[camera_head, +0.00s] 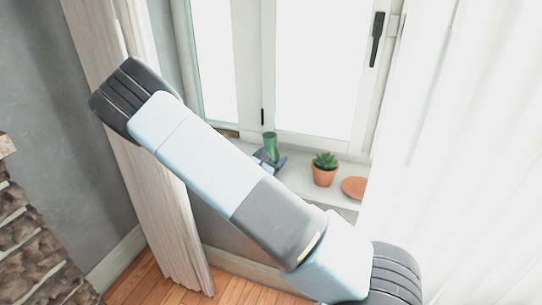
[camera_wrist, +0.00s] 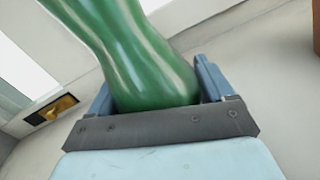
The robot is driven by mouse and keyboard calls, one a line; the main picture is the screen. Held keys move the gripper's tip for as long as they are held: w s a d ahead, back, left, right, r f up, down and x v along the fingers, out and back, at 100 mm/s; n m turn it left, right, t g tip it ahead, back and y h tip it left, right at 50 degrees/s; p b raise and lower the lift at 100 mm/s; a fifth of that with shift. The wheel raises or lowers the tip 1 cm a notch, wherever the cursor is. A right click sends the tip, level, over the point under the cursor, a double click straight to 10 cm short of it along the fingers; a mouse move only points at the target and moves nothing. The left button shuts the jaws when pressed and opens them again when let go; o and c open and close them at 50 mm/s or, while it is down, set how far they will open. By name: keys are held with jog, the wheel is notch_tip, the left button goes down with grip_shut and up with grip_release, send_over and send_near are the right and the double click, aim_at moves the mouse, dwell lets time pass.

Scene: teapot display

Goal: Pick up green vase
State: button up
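The green vase (camera_wrist: 150,62) is glossy and fills the upper left of the wrist view, its lower part close in front of the palm. In the head view the vase (camera_head: 270,143) stands upright at the windowsill, its lower part partly hidden by my gripper. My gripper (camera_head: 268,160) is around the vase at the sill. In the wrist view my gripper (camera_wrist: 160,90) has its two blue fingers wide apart, one on each side of the vase. The fingers look open; whether either one touches the vase is hard to see.
A potted succulent (camera_head: 324,171) stands on the windowsill (camera_head: 296,172) right of the vase, with a terracotta saucer (camera_head: 354,187) beyond it. The window (camera_head: 320,70) is close behind. Curtains (camera_head: 165,200) hang left and right. A brass fitting (camera_wrist: 52,110) shows left in the wrist view.

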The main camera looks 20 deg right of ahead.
jog(key=c, duration=0.9)
jog(key=shift+r, duration=0.1)
jog(key=shift+c, duration=0.2)
